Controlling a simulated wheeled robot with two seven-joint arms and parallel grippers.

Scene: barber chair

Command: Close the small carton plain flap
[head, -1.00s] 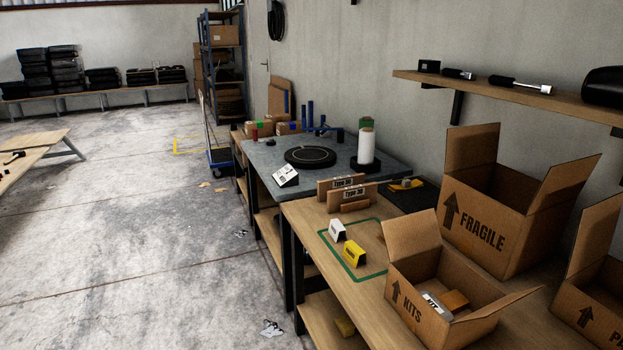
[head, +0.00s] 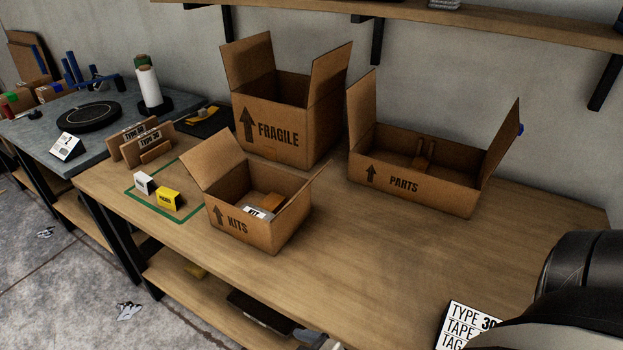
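The smallest carton is the open brown KITS carton (head: 228,226) in the middle of the bench. Its left flap (head: 212,160) stands up and leans outward to the left. Its right flap (head: 305,190) slants up and out to the right; both look plain from here. Inside lie a brown block (head: 271,201) and a white labelled piece (head: 258,213). Neither of my grippers can be made out in the head view. A black and grey rounded part fills the lower right corner, probably my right arm.
A tall FRAGILE carton (head: 285,135) stands behind, and a wide PARTS carton (head: 410,184) to the right, both with raised flaps. White (head: 145,183) and yellow (head: 169,198) blocks sit left. A shelf (head: 480,22) hangs above.

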